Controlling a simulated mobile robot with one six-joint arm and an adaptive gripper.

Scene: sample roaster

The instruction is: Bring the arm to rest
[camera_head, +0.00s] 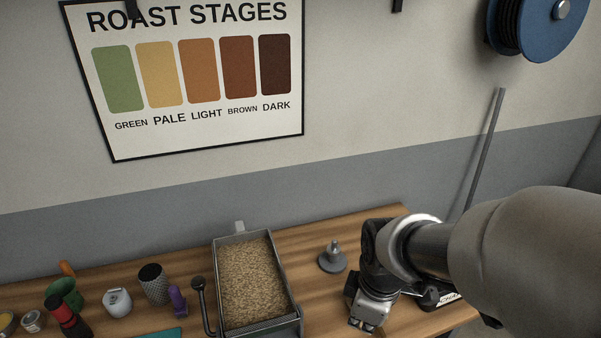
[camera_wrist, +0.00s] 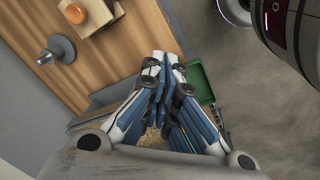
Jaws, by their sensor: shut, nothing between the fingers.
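My gripper (camera_head: 362,324) is low at the right end of the wooden bench in the head view, to the right of the bean tray. My arm reaches in from the right edge. In the wrist view my gripper (camera_wrist: 165,62) has its blue and silver fingers together at the tips, with nothing between them. It looks down past the bench edge and the floor. I cannot tell its exact height above the bench.
A metal tray of beans (camera_head: 216,262) stands on the bench (camera_head: 300,240). A grey knobbed piece (camera_head: 333,260) stands between tray and arm. Several small items, including a purple one (camera_head: 177,300), stand left. The wrist view shows an orange disc (camera_wrist: 75,13) and a green container (camera_wrist: 200,82).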

